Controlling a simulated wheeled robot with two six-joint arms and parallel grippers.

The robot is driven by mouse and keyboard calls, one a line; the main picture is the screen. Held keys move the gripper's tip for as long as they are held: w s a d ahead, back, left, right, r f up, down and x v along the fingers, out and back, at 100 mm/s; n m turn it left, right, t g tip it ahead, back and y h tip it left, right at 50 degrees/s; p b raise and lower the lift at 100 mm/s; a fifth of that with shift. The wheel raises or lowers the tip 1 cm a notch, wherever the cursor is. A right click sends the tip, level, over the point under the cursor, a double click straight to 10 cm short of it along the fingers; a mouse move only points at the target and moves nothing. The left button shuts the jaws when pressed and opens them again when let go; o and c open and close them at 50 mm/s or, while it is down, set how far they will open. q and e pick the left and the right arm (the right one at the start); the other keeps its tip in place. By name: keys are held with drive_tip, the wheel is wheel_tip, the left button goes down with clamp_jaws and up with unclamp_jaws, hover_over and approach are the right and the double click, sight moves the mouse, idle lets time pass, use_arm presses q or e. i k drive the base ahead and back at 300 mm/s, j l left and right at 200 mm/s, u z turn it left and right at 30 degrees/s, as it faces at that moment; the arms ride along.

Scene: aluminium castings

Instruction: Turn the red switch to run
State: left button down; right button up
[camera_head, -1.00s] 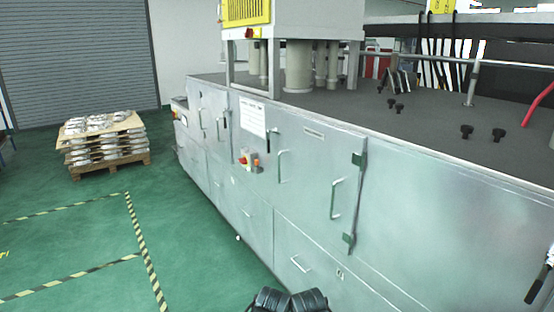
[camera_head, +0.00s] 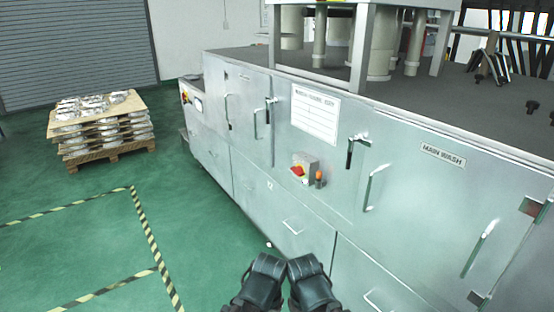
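A red switch (camera_head: 297,171) with some yellow by it sits on a small grey box (camera_head: 309,165) on the front of the long metal washing machine (camera_head: 385,215). Its exact setting and any lettering are too small to read. An orange knob or lamp (camera_head: 319,178) is just right of it. Two dark blocky parts of my own arms show side by side at the bottom centre, well below and apart from the switch.
The machine front has several door handles and latches, a white notice (camera_head: 315,113) and a MAIN WASH label (camera_head: 443,155). Another small red control (camera_head: 184,97) is at its far end. A pallet of castings (camera_head: 100,152) stands at left. Green floor with striped lines is clear.

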sight(298, 171)
drive_tip(key=i+j, duration=1.35)
drive_tip(key=j, duration=0.1)
